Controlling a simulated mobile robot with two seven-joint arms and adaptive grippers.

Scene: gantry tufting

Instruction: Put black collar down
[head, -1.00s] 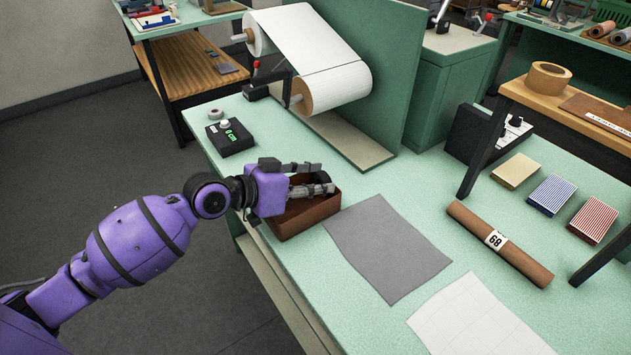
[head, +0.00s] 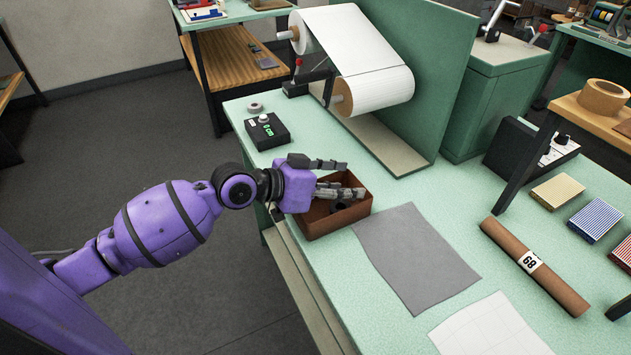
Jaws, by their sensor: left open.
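My left gripper (head: 350,179) is open, its fingers over the brown open-topped box (head: 325,229) at the front left edge of the green table. A small dark piece (head: 339,207), which may be the black collar, shows inside the box just below the fingers. The fingers partly cover it, and I cannot tell whether they touch it. My right gripper is out of view.
A grey sheet (head: 415,258) lies right of the box, with a brown roll labelled 68 (head: 535,266) beyond it. A black control box (head: 267,131) and a white paper roll (head: 375,92) stand behind.

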